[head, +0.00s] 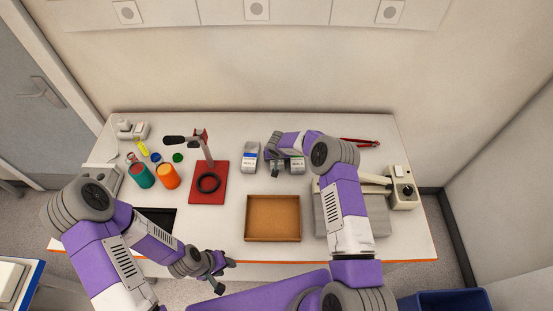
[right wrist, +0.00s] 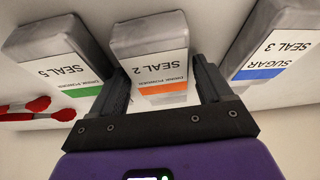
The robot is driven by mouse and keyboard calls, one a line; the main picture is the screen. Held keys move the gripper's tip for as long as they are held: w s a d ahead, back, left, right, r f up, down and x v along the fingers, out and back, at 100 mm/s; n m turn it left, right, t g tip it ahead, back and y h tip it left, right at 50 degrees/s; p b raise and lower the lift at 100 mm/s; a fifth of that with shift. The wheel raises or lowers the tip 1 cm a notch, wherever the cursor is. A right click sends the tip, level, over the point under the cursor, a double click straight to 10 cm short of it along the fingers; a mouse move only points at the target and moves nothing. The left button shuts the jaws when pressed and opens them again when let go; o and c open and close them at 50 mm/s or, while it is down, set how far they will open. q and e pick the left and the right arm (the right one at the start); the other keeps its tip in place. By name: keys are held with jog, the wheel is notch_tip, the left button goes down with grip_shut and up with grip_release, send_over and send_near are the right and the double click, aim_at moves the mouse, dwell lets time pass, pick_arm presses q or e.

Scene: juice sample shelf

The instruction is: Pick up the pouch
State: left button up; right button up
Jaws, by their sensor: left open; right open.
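Three grey-and-white pouches stand in a row at the back of the table. The pouch with an orange band, marked SEAL 2 (right wrist: 150,62), is in the middle of the right wrist view. My right gripper (right wrist: 161,80) is open, with one finger on each side of this pouch. I cannot tell whether the fingers touch it. In the head view the right gripper (head: 278,164) mostly hides it. My left gripper (head: 225,274) is open and empty near the table's front edge.
An empty brown tray (head: 272,238) lies at the front middle. A red stand with a lever (head: 207,190) is left of the pouches. Green and orange jars (head: 167,177) stand further left. Red-handled pliers (head: 360,142) lie behind my right arm, and a sealing device (head: 402,190) is at right.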

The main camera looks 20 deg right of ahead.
jog(key=shift+f, duration=0.25)
jog(key=shift+r, duration=0.1)
jog(key=c, duration=0.8)
